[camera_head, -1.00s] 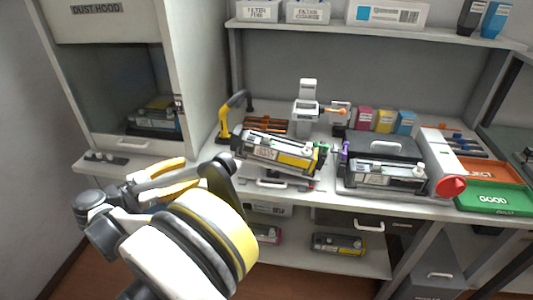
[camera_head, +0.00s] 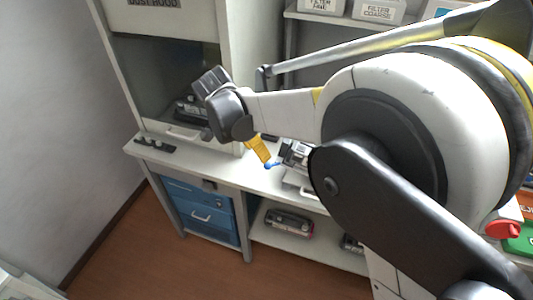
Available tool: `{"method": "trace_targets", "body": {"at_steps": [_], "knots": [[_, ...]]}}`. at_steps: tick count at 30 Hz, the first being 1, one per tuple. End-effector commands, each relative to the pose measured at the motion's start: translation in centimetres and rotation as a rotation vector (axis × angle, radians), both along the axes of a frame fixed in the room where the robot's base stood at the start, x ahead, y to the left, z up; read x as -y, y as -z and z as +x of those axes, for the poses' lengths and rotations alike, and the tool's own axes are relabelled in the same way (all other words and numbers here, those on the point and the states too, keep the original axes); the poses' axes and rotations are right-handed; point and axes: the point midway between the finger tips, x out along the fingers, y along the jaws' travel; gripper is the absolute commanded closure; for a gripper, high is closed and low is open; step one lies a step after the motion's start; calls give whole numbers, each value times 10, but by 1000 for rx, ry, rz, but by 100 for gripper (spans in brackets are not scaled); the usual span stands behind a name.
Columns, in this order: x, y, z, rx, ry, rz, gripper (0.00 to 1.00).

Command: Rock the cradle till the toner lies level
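My arm crosses the view from the right and hides most of the bench. Its dark wrist end (camera_head: 226,108) is above the left part of the bench, left of the cartridge. I cannot make out my gripper's fingers or whether they hold anything. A ribbed yellow piece (camera_head: 257,149) slants down below the wrist; I cannot tell whether it is part of the cradle's lever. A small blue tip (camera_head: 268,165) is at its lower end. The left end of the toner cartridge (camera_head: 297,154) shows beside the arm. The rest of it and the cradle are hidden, so its tilt cannot be read.
The dust hood (camera_head: 165,60) stands at the left with dark cartridges inside. A blue drawer unit (camera_head: 200,212) is under the bench. A cartridge (camera_head: 289,222) lies on the lower shelf. Filter boxes (camera_head: 377,11) stand on the upper shelf. A red knob (camera_head: 503,229) shows at right.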

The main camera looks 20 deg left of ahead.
Motion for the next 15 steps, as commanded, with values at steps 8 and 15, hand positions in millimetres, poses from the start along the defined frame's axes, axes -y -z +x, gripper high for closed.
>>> {"method": "trace_targets", "body": {"at_steps": [8,15], "knots": [[13,55,17,3,3,-2,56],[22,86,26,3,3,-2,56]]}}
